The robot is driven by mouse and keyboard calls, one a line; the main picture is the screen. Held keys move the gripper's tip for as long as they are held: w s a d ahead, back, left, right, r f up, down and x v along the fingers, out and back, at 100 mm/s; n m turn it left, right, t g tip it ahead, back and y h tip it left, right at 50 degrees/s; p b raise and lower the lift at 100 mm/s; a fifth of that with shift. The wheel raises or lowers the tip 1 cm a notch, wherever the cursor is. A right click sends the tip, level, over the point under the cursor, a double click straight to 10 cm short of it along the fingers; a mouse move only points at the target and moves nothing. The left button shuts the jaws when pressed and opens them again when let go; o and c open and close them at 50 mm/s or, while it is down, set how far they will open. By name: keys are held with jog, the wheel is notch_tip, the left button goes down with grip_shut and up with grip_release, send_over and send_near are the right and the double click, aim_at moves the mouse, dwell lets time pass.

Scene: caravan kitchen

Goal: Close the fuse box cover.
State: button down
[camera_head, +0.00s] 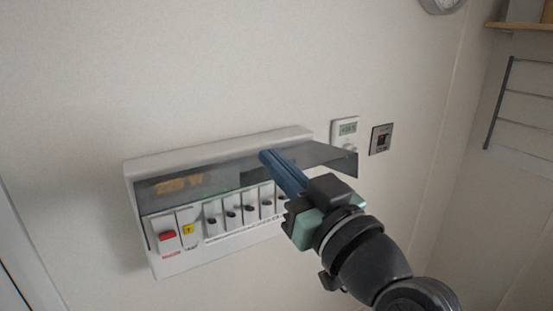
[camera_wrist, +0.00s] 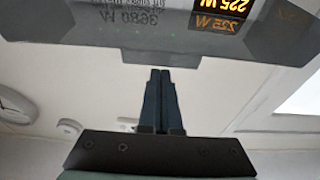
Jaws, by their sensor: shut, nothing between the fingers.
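The fuse box (camera_head: 220,146) is a white unit on the wall, with a red switch (camera_head: 167,236) and a row of breakers (camera_head: 233,214) showing in its lower part. Its tinted see-through cover (camera_head: 335,157) is raised, sticking out from the upper part of the box. It also fills the top of the wrist view (camera_wrist: 60,40). My gripper (camera_head: 264,156) has its blue fingers together and empty, overlapping the cover near the top of the box. In the wrist view the fingertips (camera_wrist: 161,72) point at the cover's edge; I cannot tell whether they touch it.
A thermostat (camera_head: 345,130) and a small dark switch plate (camera_head: 382,139) are on the wall right of the box. A wire rack (camera_head: 528,95) and a wooden shelf (camera_head: 520,26) are at the far right. The wall above the box is bare.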

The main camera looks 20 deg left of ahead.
jog(key=shift+f, duration=0.15)
jog(key=b, duration=0.2)
jog(key=shift+s+d+f+b, duration=0.1)
jog(key=shift+d+f+b, duration=0.1)
jog(key=shift+f+b, duration=0.2)
